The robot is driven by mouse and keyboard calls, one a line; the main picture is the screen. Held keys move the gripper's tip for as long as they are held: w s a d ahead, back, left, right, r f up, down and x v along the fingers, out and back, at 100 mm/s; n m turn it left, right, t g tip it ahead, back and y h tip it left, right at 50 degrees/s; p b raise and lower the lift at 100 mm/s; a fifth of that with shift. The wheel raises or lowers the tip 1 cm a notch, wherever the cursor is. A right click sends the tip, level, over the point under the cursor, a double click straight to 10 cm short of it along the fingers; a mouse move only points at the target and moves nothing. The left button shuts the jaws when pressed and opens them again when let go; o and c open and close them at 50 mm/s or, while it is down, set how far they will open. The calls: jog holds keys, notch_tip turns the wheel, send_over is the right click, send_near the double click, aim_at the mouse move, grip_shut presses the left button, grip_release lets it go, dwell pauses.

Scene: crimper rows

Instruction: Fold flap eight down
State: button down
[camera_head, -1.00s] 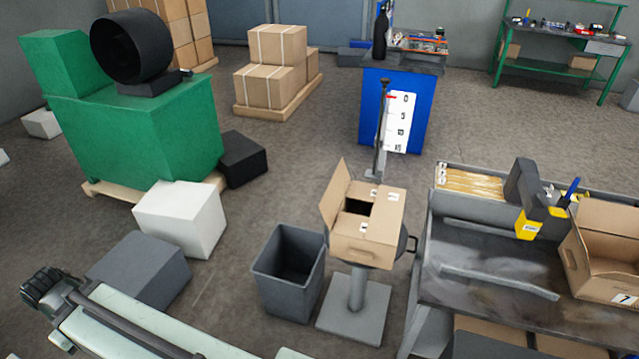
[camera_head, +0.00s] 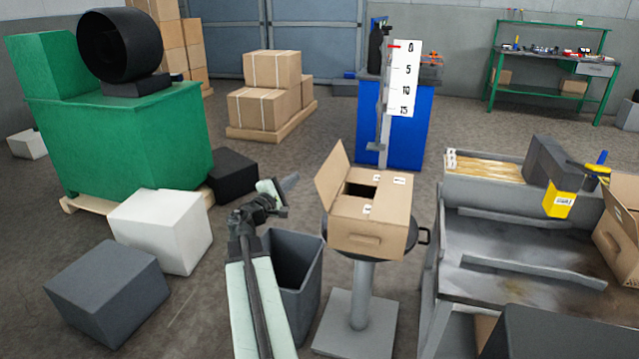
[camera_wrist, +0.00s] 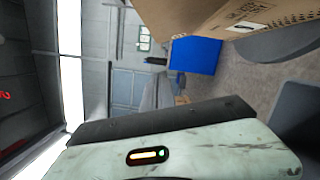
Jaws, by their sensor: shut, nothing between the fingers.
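An open cardboard box (camera_head: 370,232) sits on a round-topped pedestal stand in the middle of the head view. Its left flap (camera_head: 333,178) stands up, leaning outward. The other flaps in view lie folded in, with a dark gap between them at the left. Small white labels are on the flaps, too small to read. My gripper (camera_head: 278,190) is shut and empty, left of the box and apart from the raised flap. In the wrist view, cardboard (camera_wrist: 190,18) with printed marks fills the top right.
A grey bin (camera_head: 300,280) stands below my arm, left of the stand. A post with a numbered scale (camera_head: 399,78) rises behind the box. A grey workbench (camera_head: 520,250) is close on the right. White (camera_head: 165,230) and grey blocks lie at left.

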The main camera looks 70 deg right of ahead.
aim_at(334, 172)
jog(key=s+d+r+p, duration=0.2)
jog(key=s+d, duration=0.3)
jog(key=d, duration=0.5)
jog(key=shift+s+r+p, duration=0.3)
jog(key=shift+r+p, duration=0.05)
jog(key=shift+d, duration=0.1)
